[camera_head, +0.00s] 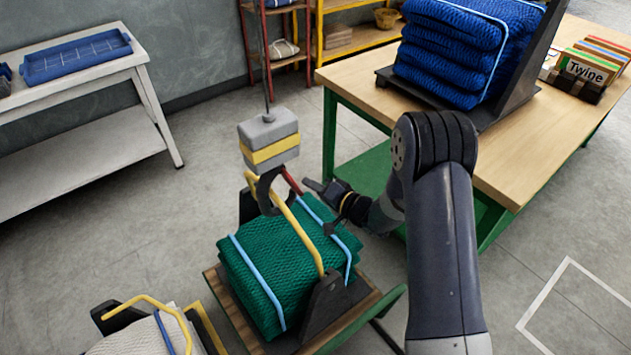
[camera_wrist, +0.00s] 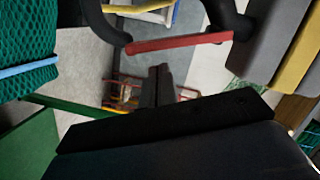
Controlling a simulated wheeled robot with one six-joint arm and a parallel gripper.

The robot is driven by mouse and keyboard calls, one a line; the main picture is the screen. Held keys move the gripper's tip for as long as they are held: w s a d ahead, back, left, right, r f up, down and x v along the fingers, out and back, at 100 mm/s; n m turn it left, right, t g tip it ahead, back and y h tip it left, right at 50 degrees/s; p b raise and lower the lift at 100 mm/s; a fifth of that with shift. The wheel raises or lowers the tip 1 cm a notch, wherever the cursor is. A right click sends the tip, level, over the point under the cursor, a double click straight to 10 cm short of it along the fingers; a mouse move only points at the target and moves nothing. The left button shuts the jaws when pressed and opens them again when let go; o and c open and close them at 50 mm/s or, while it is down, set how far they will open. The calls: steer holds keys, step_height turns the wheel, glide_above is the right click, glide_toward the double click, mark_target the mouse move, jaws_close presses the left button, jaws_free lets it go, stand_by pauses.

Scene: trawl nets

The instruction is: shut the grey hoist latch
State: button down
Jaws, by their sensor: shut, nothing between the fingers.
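The grey hoist block (camera_head: 270,138) with a yellow band hangs on a cable; it also shows in the wrist view (camera_wrist: 265,45). Below it is a dark hook (camera_head: 265,196) with a red latch bar (camera_head: 291,182). In the wrist view the red bar (camera_wrist: 180,43) spans between the dark hook's two sides, its left end at or very near the hook tip; contact is unclear. A yellow bail (camera_head: 305,240) over the green net bundle (camera_head: 285,262) passes at the hook. My gripper (camera_head: 309,183) is shut and empty, just right of the latch; its fingers show (camera_wrist: 158,72) below the bar.
A wooden table (camera_head: 360,82) with blue nets (camera_head: 455,45) stands behind my arm. A second bail (camera_head: 150,300) and pale bundle are at lower left. A white bench (camera_head: 90,80) with a blue tray (camera_head: 75,57) is at far left. Open floor lies between.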

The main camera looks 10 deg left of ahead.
steer(key=shift+s+a+f+b, duration=0.3)
steer(key=shift+f+b, duration=0.05)
steer(key=shift+f, duration=0.1)
steer(key=shift+s, duration=0.1)
stand_by(0.5)
